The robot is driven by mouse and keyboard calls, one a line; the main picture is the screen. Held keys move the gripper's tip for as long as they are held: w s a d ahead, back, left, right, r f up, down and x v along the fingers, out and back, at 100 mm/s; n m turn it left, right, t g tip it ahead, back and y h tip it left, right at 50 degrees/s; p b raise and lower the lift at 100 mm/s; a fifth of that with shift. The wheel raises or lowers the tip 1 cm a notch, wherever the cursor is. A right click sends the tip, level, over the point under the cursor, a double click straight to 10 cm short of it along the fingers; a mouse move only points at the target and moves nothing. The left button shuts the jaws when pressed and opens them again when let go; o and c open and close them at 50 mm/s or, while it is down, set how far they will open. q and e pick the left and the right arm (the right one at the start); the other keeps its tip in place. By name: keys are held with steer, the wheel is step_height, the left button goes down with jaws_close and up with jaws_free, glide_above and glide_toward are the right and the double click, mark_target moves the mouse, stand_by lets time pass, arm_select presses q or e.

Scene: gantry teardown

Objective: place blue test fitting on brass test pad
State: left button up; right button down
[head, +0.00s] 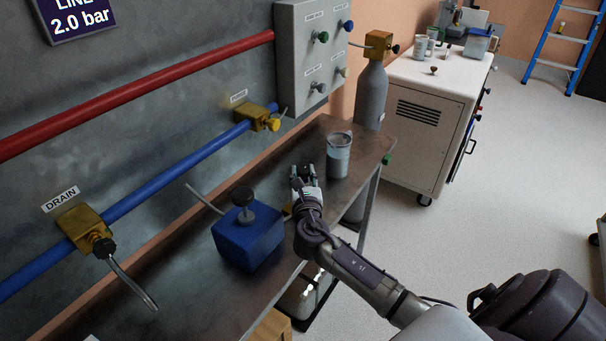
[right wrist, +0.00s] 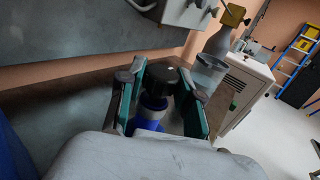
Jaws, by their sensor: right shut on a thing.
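The blue test fitting (right wrist: 150,115), a blue body with a black round cap, is between the green-edged fingers of my right gripper (right wrist: 164,88) in the right wrist view. My right gripper (head: 305,175) is shut on it above the metal bench. In the head view the fingers and wrist mostly hide the fitting. A small brass-coloured patch (head: 287,212) shows beside my right wrist, mostly hidden; I cannot tell whether it is the brass test pad. My left gripper is not in view.
A blue box (head: 245,240) with a black knob and metal rod stands left of my right wrist. A clear cup (head: 339,157) stands beyond the gripper on the bench (head: 375,150). A grey bottle (head: 371,95) and white cabinet (head: 425,125) are farther back. Pipes line the wall.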

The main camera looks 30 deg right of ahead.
steer(key=c, duration=0.8)
jaws_free()
steer(key=shift+f, duration=0.15)
steer(key=shift+o, duration=0.2)
steer(key=shift+s, duration=0.1)
steer(key=v, duration=1.1)
steer(key=shift+s+a+r+b, duration=0.2)
steer(key=shift+s+r+b, duration=0.05)
steer(key=shift+s+b, duration=0.1)
